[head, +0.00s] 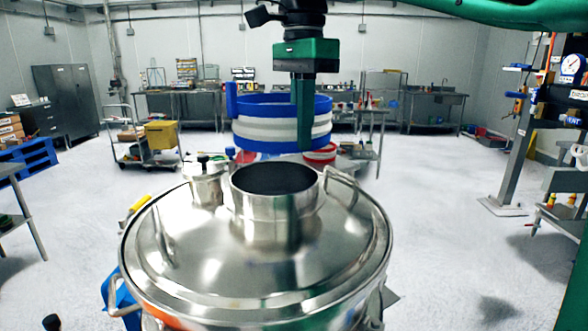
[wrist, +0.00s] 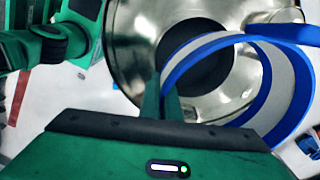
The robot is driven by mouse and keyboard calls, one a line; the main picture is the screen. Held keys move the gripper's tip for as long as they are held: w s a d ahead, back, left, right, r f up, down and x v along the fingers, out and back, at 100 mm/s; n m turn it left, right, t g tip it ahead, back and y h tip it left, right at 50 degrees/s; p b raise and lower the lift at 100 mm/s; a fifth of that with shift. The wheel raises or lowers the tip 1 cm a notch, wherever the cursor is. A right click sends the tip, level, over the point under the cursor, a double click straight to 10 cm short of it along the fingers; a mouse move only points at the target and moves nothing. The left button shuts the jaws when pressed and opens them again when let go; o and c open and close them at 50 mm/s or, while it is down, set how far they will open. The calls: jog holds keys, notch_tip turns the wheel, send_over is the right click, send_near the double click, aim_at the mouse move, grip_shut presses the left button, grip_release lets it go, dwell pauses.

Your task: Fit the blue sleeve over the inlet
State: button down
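The blue sleeve (head: 265,130) is a ring with blue edges, a pale middle band and an upright blue tab at its left. My gripper (head: 304,145) is shut on the sleeve's wall at its right side in the head view and holds it in the air. The inlet (head: 275,215) is a short, open steel neck on the sifter's domed lid (head: 185,265). The sleeve appears above and apart from the inlet. In the wrist view the sleeve (wrist: 275,95) overlaps only part of the dark inlet opening (wrist: 195,65) and sits to its right. My fingertips (wrist: 160,100) are at the sleeve's left edge.
A lid handle (head: 342,185) stands right of the inlet, and a small capped port (head: 205,180) stands left of it. A red and white round item (head: 320,154) shows behind the sifter. A cart with a yellow bin (head: 160,135) is farther back; open floor lies around.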

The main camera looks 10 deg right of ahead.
jog(key=shift+s+a+f, duration=0.2)
jog(key=shift+s+f, duration=0.25)
jog(key=shift+f, duration=0.55)
jog(key=shift+s+a+f, duration=0.25)
jog(key=shift+s+f, duration=0.2)
jog(key=shift+f, duration=0.5)
jog(key=shift+s+a+f, duration=0.2)
jog(key=shift+s+f, duration=0.25)
jog(key=shift+f, duration=0.55)
jog(key=shift+f, duration=0.5)
jog(key=c, duration=2)
grip_release()
jog(key=shift+r, duration=0.5)
notch_tip(320, 180, up, 12)
